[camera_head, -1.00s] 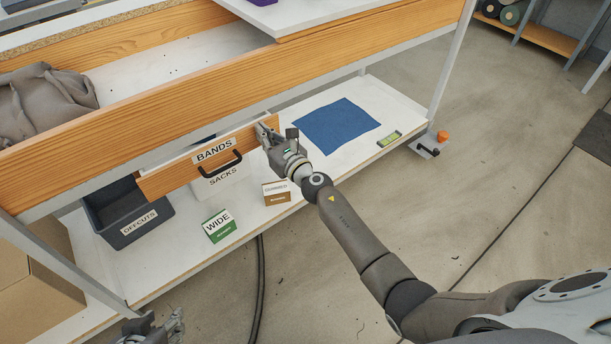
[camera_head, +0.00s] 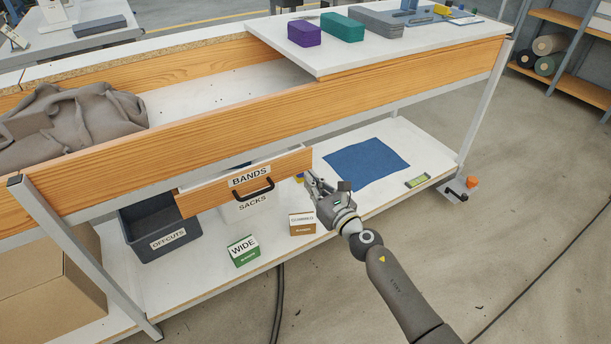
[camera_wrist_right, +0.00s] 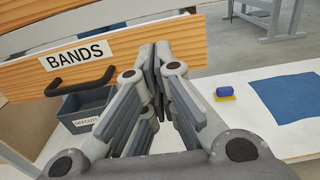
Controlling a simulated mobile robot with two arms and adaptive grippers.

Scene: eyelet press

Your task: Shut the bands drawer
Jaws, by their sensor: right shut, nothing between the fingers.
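The bands drawer (camera_head: 215,195) has a wooden front with a BANDS label and a black handle (camera_head: 257,190). It stands out from under the bench, partly open, with some of its pale inside showing above the front. In the right wrist view the drawer front (camera_wrist_right: 185,45) lies straight ahead. My right gripper (camera_head: 309,180) is shut and empty, just in front of the right end of the drawer front. In the wrist view its fingertips (camera_wrist_right: 156,50) overlap the front right of the label; I cannot tell whether they touch it. My left gripper is out of view.
On the lower shelf are an OFFCUTS bin (camera_head: 160,238), a green WIDE box (camera_head: 243,251), a brown box (camera_head: 302,224), a blue cloth (camera_head: 366,163) and a level (camera_head: 417,181). A SACKS container (camera_head: 236,212) sits below the drawer. A bench leg (camera_head: 75,250) stands at left.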

